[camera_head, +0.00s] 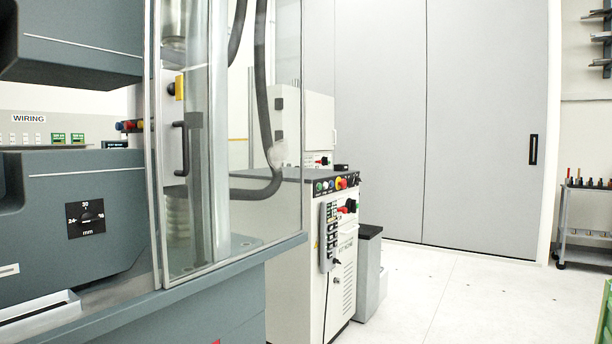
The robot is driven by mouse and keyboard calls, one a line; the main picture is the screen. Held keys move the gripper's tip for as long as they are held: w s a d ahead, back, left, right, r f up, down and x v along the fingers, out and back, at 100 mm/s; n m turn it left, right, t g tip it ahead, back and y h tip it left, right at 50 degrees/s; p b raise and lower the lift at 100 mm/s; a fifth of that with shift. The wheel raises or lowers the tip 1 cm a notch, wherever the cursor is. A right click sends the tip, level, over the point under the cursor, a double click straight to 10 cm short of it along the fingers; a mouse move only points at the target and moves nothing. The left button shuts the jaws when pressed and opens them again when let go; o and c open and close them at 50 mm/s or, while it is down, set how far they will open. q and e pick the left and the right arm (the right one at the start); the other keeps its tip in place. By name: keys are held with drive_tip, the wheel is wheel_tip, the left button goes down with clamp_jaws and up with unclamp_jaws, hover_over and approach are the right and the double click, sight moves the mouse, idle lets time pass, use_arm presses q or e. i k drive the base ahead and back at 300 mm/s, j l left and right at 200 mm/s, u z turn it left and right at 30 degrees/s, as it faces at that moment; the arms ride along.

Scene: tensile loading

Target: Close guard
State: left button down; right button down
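The guard (262,190) of the testing machine is a set of clear panels in thin metal frames, standing upright on the machine's base at the left of the head view. A black upright handle (182,148) shows at the panel nearer me, with a yellow piece above it. Through the clear panels I see a metal column and a ribbed bellows-like part. The grey machine body (100,190) left of the framed edge shows with no clear panel in front of it. I cannot tell for sure how far the guard stands open. Neither of my grippers is in view.
A white control cabinet (340,270) with coloured buttons and a hanging pendant (328,235) stands right of the machine. A grey bin (369,270) is beside it. The pale floor (470,290) is clear. A trolley (585,225) stands at far right, with a green edge (605,315) below.

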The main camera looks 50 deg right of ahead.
sight(171, 134)
drive_tip(key=i+l, duration=0.1)
drive_tip(key=l, duration=2.2)
drive_tip(key=i+l, duration=0.15)
drive_tip(key=l, duration=1)
